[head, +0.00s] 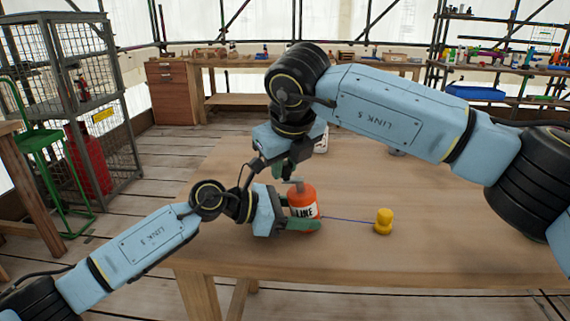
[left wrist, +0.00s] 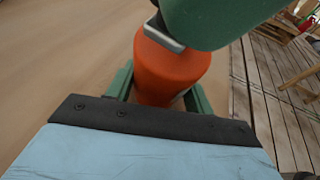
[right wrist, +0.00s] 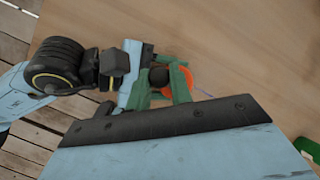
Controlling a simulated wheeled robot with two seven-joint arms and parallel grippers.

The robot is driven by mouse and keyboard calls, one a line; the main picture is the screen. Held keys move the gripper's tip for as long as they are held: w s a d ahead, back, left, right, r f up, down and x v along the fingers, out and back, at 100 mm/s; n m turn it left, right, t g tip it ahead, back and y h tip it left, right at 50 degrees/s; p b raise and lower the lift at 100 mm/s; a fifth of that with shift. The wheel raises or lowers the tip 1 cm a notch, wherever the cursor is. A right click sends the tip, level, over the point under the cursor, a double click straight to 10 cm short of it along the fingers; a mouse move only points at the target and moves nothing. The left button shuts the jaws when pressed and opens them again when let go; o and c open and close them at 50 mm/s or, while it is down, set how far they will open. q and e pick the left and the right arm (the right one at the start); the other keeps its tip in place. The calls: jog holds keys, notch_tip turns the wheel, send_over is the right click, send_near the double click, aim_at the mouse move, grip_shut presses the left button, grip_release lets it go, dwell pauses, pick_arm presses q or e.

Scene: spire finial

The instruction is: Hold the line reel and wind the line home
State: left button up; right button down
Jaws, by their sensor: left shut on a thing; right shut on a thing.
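The orange line reel (head: 303,207), with a white "LINE" label, stands upright on the table. My left gripper (head: 304,212) is shut around its body from the left; the reel also shows between its green fingers in the left wrist view (left wrist: 172,72). My right gripper (head: 287,172) is above the reel, shut on the crank knob, a dark round knob (right wrist: 158,77) between its fingers in the right wrist view. A grey crank arm (left wrist: 164,36) tops the reel. A thin blue line (head: 350,220) runs right from the reel to a yellow weight (head: 383,222) on the table.
The wooden table (head: 430,215) is clear around the yellow weight. A white container (head: 321,138) stands behind my right wrist, partly hidden. A green object (right wrist: 308,150) shows at the right wrist view's right edge.

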jog(key=m+h, duration=0.1)
jog(key=m, duration=0.2)
jog(key=shift+w+r+m+t+h, duration=0.1)
jog(key=shift+w+m+t+h, duration=0.2)
jog(key=shift+t+h, duration=0.1)
jog(key=m+h, duration=0.1)
jog(key=m, duration=0.1)
jog(key=m+h, duration=0.1)
jog(key=m, duration=0.2)
jog(key=shift+w+d+m+h, duration=0.1)
jog(key=shift+w+m+h, duration=0.2)
jog(key=shift+w, duration=0.1)
jog(key=m, duration=0.1)
jog(key=m+h, duration=0.1)
jog(key=m, duration=0.1)
jog(key=m+h, duration=0.1)
jog(key=shift+w+d+r, duration=0.1)
jog(key=shift+w+d, duration=0.15)
jog(key=shift+d, duration=0.05)
jog(key=shift+w+d+m+g+h, duration=0.15)
jog(key=shift+m+g+h, duration=0.2)
jog(key=shift+m, duration=0.55)
jog(key=shift+s+d+m+g+h, duration=0.1)
jog(key=shift+m+g+h, duration=0.2)
jog(key=shift+m, duration=0.6)
jog(key=c, duration=1.2)
grip_release()
jog(key=shift+c, duration=0.2)
